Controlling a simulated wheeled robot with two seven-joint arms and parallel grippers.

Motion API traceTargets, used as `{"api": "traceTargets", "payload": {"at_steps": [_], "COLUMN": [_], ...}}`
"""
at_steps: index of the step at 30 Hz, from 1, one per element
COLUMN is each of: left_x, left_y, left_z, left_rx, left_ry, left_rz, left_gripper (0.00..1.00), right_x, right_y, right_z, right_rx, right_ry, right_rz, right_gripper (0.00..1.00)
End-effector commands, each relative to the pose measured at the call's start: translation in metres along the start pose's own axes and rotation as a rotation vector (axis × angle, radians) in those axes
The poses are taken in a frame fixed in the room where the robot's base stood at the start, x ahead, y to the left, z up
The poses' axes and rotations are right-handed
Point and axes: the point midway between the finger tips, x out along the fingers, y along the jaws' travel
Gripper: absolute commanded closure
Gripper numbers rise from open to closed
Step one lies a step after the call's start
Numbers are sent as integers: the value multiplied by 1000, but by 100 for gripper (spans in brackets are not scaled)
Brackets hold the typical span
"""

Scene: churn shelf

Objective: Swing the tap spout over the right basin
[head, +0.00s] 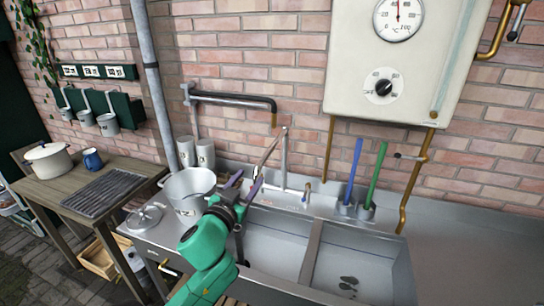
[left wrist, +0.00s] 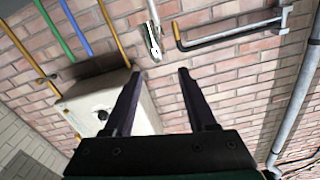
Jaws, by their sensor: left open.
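The tap (head: 284,160) stands behind the double sink, and its silver spout (head: 266,158) points left and forward over the left basin (head: 276,245). The right basin (head: 375,270) lies to the right of the divider (head: 312,250). My left gripper (head: 245,183) is open, its dark purple fingers raised close to the spout's lower end. In the left wrist view the spout end (left wrist: 153,45) appears just beyond the open fingertips (left wrist: 159,73), between them in the picture. I cannot tell whether either finger touches it. My right gripper is not in view.
A steel pot (head: 187,198) and lid (head: 144,217) stand left of the basins. A black wall pipe (head: 235,100) is above the counter. Blue (head: 353,170) and green (head: 376,175) handled tools stand right of the tap. A white boiler (head: 395,65) hangs above.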

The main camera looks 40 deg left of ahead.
Motion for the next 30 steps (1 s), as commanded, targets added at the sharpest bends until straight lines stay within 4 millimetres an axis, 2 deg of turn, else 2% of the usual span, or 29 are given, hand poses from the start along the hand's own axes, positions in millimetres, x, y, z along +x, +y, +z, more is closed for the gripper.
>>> {"api": "traceTargets", "payload": {"at_steps": [1,6,12,16,22,23,24,27,30], "left_x": [14,61,100,108,109,108,108,108,108], "left_y": [-1,-1,0,0,1,0,0,0,1], "left_z": [-6,-6,-2,0,0,0,0,0,0], "left_rx": [2,0,-1,1,0,0,0,0,0], "left_ry": [3,1,0,-1,-1,-1,-1,-1,-1], "left_rz": [0,-1,0,1,2,2,2,2,2], "left_gripper": [43,43,43,43,43,51,66,100,100], "right_x": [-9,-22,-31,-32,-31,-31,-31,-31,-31], "right_y": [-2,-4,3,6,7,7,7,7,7], "right_z": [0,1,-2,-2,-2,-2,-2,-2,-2], "right_rx": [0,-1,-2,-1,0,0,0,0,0], "right_ry": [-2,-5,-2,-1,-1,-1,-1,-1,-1], "right_rz": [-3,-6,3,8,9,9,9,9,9], "right_gripper": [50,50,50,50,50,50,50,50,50]}}
